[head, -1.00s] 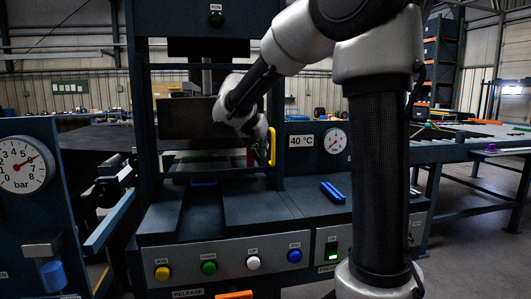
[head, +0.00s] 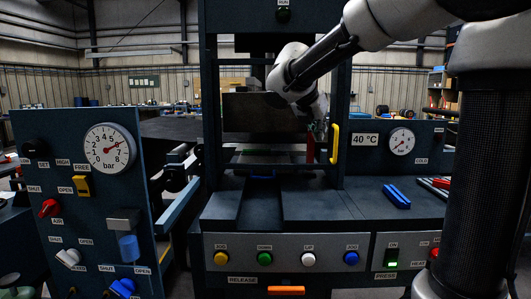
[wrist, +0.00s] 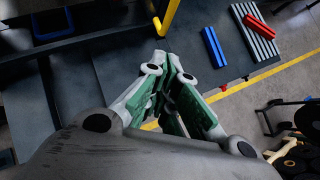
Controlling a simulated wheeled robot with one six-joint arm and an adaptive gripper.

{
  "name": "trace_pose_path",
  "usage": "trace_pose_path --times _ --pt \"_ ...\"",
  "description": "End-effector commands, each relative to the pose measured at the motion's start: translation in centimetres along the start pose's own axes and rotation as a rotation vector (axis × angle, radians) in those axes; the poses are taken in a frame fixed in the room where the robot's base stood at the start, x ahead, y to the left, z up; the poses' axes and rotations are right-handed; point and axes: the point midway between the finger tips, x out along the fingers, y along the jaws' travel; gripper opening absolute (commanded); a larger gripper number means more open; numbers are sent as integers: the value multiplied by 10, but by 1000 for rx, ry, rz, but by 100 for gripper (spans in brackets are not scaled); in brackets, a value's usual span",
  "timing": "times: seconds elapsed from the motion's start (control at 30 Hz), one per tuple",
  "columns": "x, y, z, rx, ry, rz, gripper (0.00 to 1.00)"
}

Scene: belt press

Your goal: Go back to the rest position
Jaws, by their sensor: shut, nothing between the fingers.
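My gripper (wrist: 176,68) is shut and empty in the wrist view, its green-sided fingers together above the dark deck of the press. In the head view my gripper (head: 318,128) hangs at the end of my bent arm in front of the press opening. It is just left of the yellow handle (head: 335,143), and its fingertips are hard to make out there. The yellow handle also shows at the top of the wrist view (wrist: 166,17), close to the fingers but apart from them in the picture.
A blue bar (head: 397,196) lies on the press deck, beside a ribbed plate with a red bar (wrist: 259,27). The button panel (head: 286,245) runs along the front. A valve panel with a gauge (head: 109,149) stands at left. Shelving is behind at right.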

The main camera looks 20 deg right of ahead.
Motion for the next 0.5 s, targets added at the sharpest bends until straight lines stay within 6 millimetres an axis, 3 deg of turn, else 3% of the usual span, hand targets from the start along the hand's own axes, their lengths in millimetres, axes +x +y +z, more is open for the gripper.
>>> trace_pose_path --times 0.13,0.23,0.37,0.5 --pt "0 0 0 72 0 0 0" --pt "4 -2 -10 283 33 -6 0" --pt "18 -31 -68 764 181 -101 0" --pt "6 -103 -138 1454 349 -299 0"
